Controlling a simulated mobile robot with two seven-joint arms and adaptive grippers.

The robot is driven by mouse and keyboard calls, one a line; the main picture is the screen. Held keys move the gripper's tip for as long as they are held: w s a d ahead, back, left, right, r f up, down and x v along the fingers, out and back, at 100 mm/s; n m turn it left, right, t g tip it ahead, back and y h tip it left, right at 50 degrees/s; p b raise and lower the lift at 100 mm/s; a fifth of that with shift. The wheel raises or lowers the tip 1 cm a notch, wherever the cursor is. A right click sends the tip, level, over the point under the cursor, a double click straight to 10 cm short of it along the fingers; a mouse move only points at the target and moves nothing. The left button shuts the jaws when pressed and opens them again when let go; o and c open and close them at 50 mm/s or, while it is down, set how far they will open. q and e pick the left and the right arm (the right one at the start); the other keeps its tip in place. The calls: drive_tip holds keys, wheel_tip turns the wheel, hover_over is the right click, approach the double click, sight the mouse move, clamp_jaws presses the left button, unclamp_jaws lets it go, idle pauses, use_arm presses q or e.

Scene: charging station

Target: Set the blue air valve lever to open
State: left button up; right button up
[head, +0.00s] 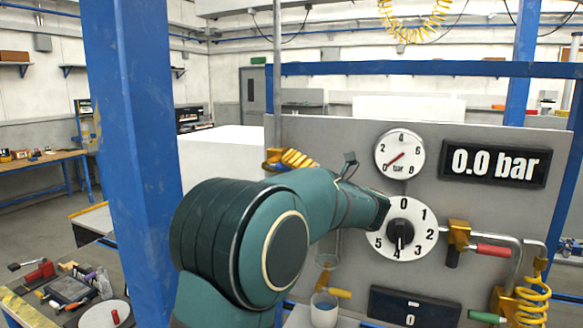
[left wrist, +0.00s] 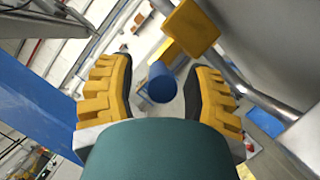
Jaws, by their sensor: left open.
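In the left wrist view the blue lever (left wrist: 162,82) shows its rounded end between the two yellow-and-black fingers of my left gripper (left wrist: 159,72). The gripper is open, with a visible gap on both sides of the lever in this view. A yellow valve block (left wrist: 190,28) and a grey pipe are just above and to the right of the lever. In the head view my left arm hides the blue lever and most of the left gripper. I cannot tell the lever's angle to the pipe. My right gripper is not in view.
The grey panel (head: 350,130) carries a round gauge (head: 400,154) near 0, a display (head: 495,164) reading 0.0 bar and a numbered dial (head: 402,228). A red lever (head: 493,250) and a green handle (head: 487,317) are at the right. A blue post (head: 130,120) stands close on the left.

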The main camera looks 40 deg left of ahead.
use_arm(q)
drive_tip(key=shift+a+r, duration=0.1)
drive_tip(key=shift+a, duration=0.2)
clamp_jaws()
drive_tip(key=shift+r, duration=0.1)
